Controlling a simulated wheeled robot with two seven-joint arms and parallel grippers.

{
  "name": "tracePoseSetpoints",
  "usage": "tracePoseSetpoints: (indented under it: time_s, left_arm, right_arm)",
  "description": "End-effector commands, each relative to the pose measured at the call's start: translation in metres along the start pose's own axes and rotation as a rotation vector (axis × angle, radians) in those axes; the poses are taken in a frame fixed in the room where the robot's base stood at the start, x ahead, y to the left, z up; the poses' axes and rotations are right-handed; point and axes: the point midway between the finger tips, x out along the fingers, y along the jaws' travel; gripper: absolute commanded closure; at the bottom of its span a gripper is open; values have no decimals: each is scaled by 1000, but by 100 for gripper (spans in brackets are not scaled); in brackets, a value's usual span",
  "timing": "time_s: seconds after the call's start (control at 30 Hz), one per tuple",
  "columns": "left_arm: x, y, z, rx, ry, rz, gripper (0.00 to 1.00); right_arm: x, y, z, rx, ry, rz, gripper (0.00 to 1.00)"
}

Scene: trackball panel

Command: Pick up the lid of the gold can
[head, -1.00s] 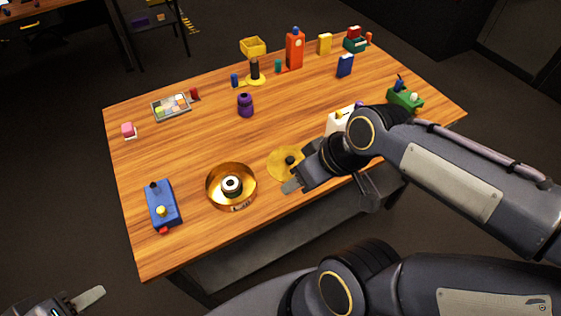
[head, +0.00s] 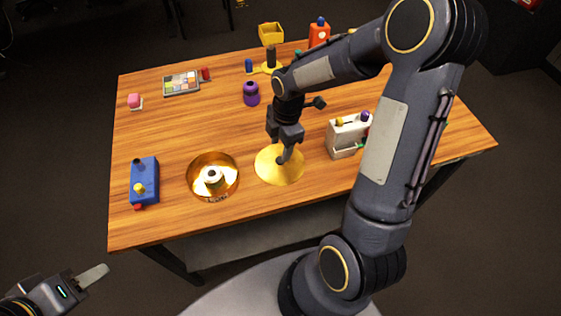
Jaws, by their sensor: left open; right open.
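The gold can (head: 231,188) stands open near the front edge of the wooden table, with a white ring-like piece (head: 212,177) inside it. Its lid, a flat gold disc (head: 266,173), lies on the table just right of the can. My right gripper (head: 284,158) points down over the middle of the lid, at its dark knob. The fingers hide most of the knob, and I cannot tell whether they touch it. My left gripper (head: 85,278) is open and empty at the lower left, off the table.
A blue box with knobs (head: 146,185) stands left of the can. A white box (head: 343,139) stands right of the lid. The table's middle left is clear.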

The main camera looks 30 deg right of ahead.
Motion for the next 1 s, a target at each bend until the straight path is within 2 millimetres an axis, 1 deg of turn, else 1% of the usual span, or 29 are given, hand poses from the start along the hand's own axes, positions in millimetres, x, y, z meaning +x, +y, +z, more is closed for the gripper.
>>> tracePoseSetpoints:
  time_s: [0.13,0.23,0.33,0.57,0.9,0.93,1.0]
  left_arm:
    - [-3,1,-2,0,0,0,59]
    - [-2,1,-1,0,0,0,59]
    - [-2,1,-1,0,0,0,59]
    - [-2,1,-1,0,0,0,59]
    - [-2,1,-1,0,0,0,59]
    - [-2,1,-1,0,0,0,59]
    - [-2,1,-1,0,0,0,59]
  right_arm:
    - [23,-8,0,-1,0,-7,51]
    - [36,-7,0,0,0,-5,51]
    - [43,-6,0,0,1,-2,51]
    - [44,-6,0,1,0,-1,51]
    - [43,-6,0,2,0,-1,96]
    - [43,-6,0,2,0,-1,98]
    - [43,-6,0,2,0,-1,98]
